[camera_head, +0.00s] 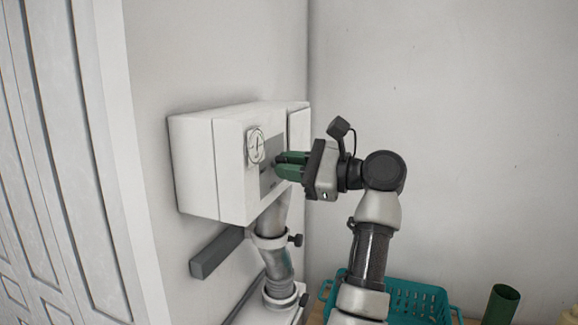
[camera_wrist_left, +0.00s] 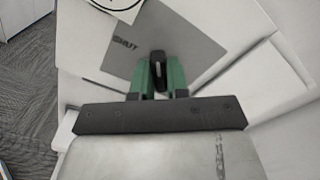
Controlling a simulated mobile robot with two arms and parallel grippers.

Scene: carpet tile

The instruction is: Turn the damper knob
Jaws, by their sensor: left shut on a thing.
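The damper knob (camera_wrist_left: 157,62) is a small dark lever on a grey plate (camera_wrist_left: 190,45), which has partly readable lettering ending in "UT" to the left of the knob. The plate is on the front of a white wall box (camera_head: 192,165). My left gripper (camera_head: 281,165) reaches the plate from the right in the head view. In the left wrist view its green fingers (camera_wrist_left: 159,72) are shut on the knob, one on each side. In the head view the fingers hide the knob. My right gripper is not in view.
A round white dial (camera_head: 256,147) is beside the plate. Below the box runs a grey pipe (camera_head: 276,262) with a dark clamp screw (camera_head: 296,240). A grey bar (camera_head: 215,252) juts out left of it. A teal basket (camera_head: 415,298) and a green cylinder (camera_head: 501,305) stand lower right.

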